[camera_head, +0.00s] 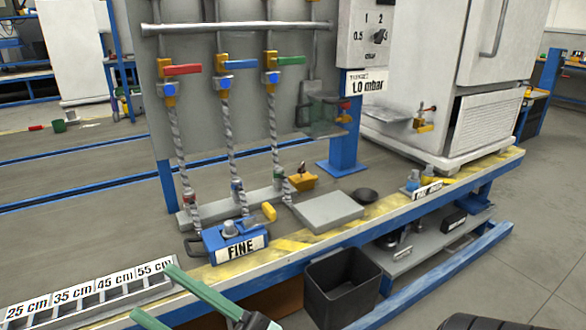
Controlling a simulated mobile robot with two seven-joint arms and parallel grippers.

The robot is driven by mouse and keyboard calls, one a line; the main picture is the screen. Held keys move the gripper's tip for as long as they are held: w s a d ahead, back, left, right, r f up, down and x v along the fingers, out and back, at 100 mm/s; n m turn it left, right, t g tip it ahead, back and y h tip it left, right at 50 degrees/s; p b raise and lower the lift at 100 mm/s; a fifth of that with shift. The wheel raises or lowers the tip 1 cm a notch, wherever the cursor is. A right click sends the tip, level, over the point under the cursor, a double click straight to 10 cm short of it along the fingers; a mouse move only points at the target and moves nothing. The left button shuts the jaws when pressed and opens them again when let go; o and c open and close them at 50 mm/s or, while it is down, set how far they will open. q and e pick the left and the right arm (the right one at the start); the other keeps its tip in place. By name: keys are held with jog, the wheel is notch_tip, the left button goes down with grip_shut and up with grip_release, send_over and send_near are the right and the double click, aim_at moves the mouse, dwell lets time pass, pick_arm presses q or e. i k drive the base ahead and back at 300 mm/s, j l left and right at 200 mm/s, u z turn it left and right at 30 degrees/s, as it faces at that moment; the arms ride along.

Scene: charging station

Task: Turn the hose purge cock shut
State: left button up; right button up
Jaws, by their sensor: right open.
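Three hoses hang from a grey pipe on a panel, each below a brass cock: one with a red lever (183,70), one with a blue lever (238,68), one with a green lever (291,61). All three levers stick out sideways to the right. A small brass fitting (301,180) stands near the lower end of the right hose. I cannot tell which fitting is the hose purge cock. My right gripper (155,292) has green fingers, spread apart and empty, at the bottom left over the bench's front edge. It is well away from the cocks. My left gripper is not visible.
A slotted length rack (90,293) is at lower left, a black bin (343,285) below the bench. A white cabinet (470,70) stands at right.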

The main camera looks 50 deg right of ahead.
aim_at(302, 170)
jog(key=l+u, duration=0.15)
jog(key=l, duration=0.3)
jog(key=k+l+u, duration=0.1)
jog(key=l, duration=0.35)
jog(key=k+l+u, duration=0.15)
jog(key=l, duration=0.25)
jog(key=k+l+u, duration=0.1)
jog(key=l, duration=0.35)
jog(key=k+l+u, duration=0.15)
jog(key=l, duration=0.25)
jog(key=k+l+u, duration=0.1)
jog(key=l, duration=0.3)
jog(key=k+l+u, duration=0.15)
jog(key=l, duration=0.25)
jog(key=k+l+u, duration=0.1)
jog(key=k+l, duration=0.2)
jog(key=i+l+u, duration=0.15)
jog(key=i+l, duration=0.2)
